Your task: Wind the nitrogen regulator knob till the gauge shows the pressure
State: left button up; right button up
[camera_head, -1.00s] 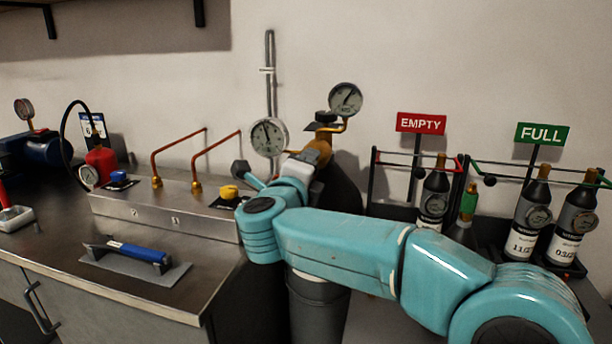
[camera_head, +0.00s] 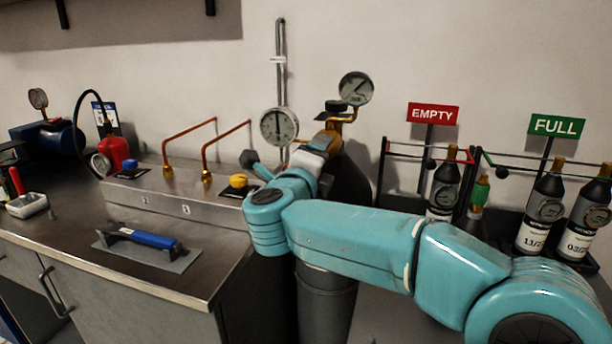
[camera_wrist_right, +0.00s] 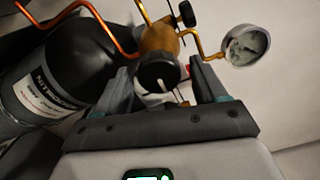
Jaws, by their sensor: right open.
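The nitrogen cylinder (camera_wrist_right: 62,78) is black with a white label, partly readable in the right wrist view. A brass regulator (camera_wrist_right: 160,38) carries a black round knob (camera_wrist_right: 158,75). My right gripper (camera_wrist_right: 160,70) is open, its two dark fingers on either side of the knob; contact cannot be told. In the head view the regulator (camera_head: 330,138) is partly hidden behind my right wrist. One round white gauge (camera_head: 279,125) has its needle nearly straight up. The other gauge (camera_head: 355,88) has its needle toward upper right. My left gripper is out of view.
Racks of dark bottles stand at right under EMPTY (camera_head: 432,114) and FULL (camera_head: 556,125) signs.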

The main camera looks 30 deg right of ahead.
jog(key=v, duration=1.5)
jog(key=shift+s+a, duration=0.1)
jog(key=w+d+n+p, duration=0.3)
jog(key=d+n, duration=0.1)
jog(key=n, duration=0.3)
jog(key=w+d+n+p, duration=0.4)
jog(key=n, duration=0.4)
jog(key=w+d+n+p, duration=0.3)
jog(key=d+n, duration=0.1)
jog(key=n, duration=0.4)
jog(key=shift+w, duration=0.35)
jog(key=c, duration=1.1)
